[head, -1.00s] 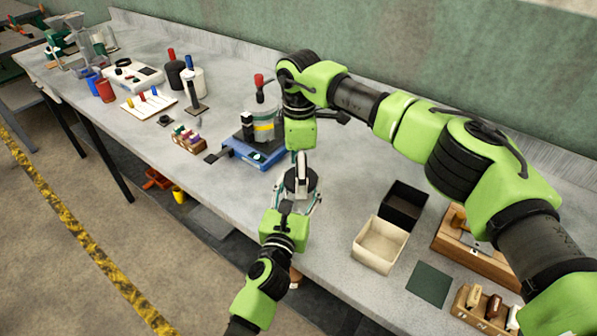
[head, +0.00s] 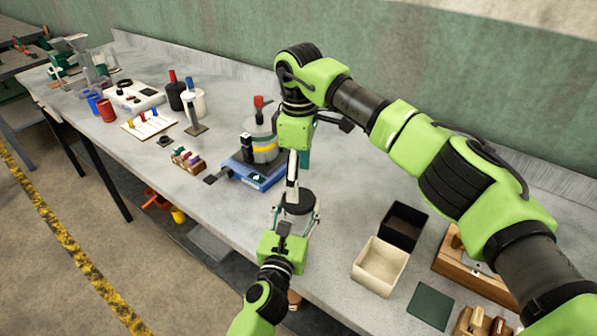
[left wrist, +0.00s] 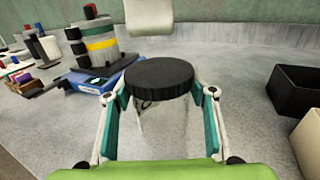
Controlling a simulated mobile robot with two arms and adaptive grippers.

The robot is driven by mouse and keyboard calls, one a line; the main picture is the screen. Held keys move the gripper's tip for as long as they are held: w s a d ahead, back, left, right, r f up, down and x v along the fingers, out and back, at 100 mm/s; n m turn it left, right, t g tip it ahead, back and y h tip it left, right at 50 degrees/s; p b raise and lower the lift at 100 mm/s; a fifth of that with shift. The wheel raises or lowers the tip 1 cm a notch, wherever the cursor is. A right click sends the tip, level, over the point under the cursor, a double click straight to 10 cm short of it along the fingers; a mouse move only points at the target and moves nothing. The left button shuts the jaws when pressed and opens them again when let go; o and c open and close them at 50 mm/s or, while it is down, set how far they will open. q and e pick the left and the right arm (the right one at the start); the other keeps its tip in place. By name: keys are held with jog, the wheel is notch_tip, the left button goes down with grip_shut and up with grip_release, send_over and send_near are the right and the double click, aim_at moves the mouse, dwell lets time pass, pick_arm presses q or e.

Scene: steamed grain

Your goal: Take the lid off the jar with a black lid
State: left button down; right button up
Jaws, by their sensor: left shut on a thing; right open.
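The jar's round black lid (left wrist: 158,77) is in the middle of the left wrist view, and it also shows in the head view (head: 299,204). It sits on top of the clear jar (left wrist: 152,118), whose see-through body is hard to make out. My left gripper (head: 296,214) is shut on the jar, with one teal-padded finger on each side below the lid. My right gripper (head: 292,180) comes down from above and is open. Its pale finger shows behind and above the lid in the left wrist view, apart from the lid there.
A blue-based device with a stacked container (head: 257,172) stands just left of my right gripper. A beige open box (head: 380,268) and a black open box (head: 404,226) are to the right. The bench's front edge is close to the jar.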

notch_tip(320, 180, down, 6)
jog(key=shift+r, duration=0.15)
jog(key=c, duration=1.2)
pick_arm(q)
jog(key=shift+d, duration=0.15)
pick_arm(e)
jog(key=shift+o, duration=0.2)
jog(key=n, duration=0.3)
jog(key=shift+n, duration=0.3)
jog(key=shift+a, duration=0.1)
jog(key=o, duration=1.2)
jog(key=shift+o, duration=0.2)
jog(key=shift+r, duration=0.15)
